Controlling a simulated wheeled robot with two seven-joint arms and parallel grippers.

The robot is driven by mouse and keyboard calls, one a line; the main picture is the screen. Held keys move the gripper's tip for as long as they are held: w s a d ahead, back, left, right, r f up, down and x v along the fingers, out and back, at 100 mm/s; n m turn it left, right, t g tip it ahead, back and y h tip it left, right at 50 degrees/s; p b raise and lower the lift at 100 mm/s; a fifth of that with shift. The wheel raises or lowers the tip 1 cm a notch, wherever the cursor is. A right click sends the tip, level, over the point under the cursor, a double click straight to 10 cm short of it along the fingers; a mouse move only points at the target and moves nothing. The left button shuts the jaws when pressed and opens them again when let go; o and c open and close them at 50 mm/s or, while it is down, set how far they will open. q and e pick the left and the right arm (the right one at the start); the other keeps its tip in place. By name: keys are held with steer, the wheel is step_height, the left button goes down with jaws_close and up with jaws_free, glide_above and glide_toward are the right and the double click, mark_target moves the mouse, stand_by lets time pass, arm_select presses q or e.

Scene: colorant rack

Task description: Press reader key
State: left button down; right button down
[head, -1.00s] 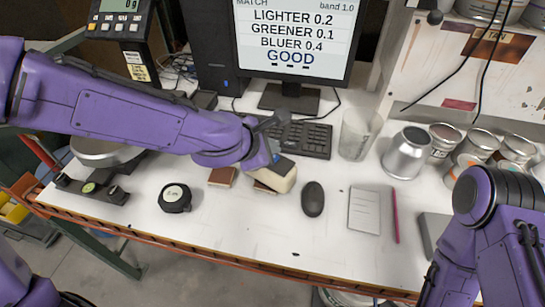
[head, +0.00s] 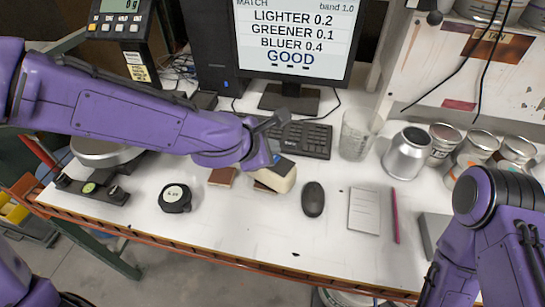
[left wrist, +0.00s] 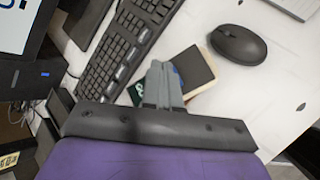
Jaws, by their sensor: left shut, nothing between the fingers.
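The reader (head: 279,180) is a small cream block with a dark top, on the white bench in front of the keyboard. In the left wrist view its dark top (left wrist: 195,66) shows beside my fingers, with a bit of blue (left wrist: 177,76) next to the fingertips. My left gripper (left wrist: 156,68) is shut and empty, pointing down over the reader's near end. I cannot tell whether the tips touch the key. My left wrist hides part of the reader in the head view. My right arm shows at the right, but its gripper is out of view.
A keyboard (head: 302,140) lies behind the reader and a black mouse (head: 313,199) to its right. A brown swatch (head: 222,177) and a round black device (head: 175,198) lie to the left. The monitor (head: 295,38) reads GOOD. Metal cans (head: 406,153) stand at right.

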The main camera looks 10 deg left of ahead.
arm_select(q)
steer(key=shift+f, duration=0.1)
stand_by(0.3)
steer(key=shift+f, duration=0.35)
steer(key=shift+f+b, duration=0.35)
steer(key=shift+b, duration=0.2)
stand_by(0.6)
steer(key=shift+r+p, duration=0.8)
steer(key=shift+p, duration=0.1)
step_height(320, 180, up, 5)
steer(key=p, duration=0.5)
steer(key=shift+r+p, duration=0.1)
steer(key=shift+p, duration=0.2)
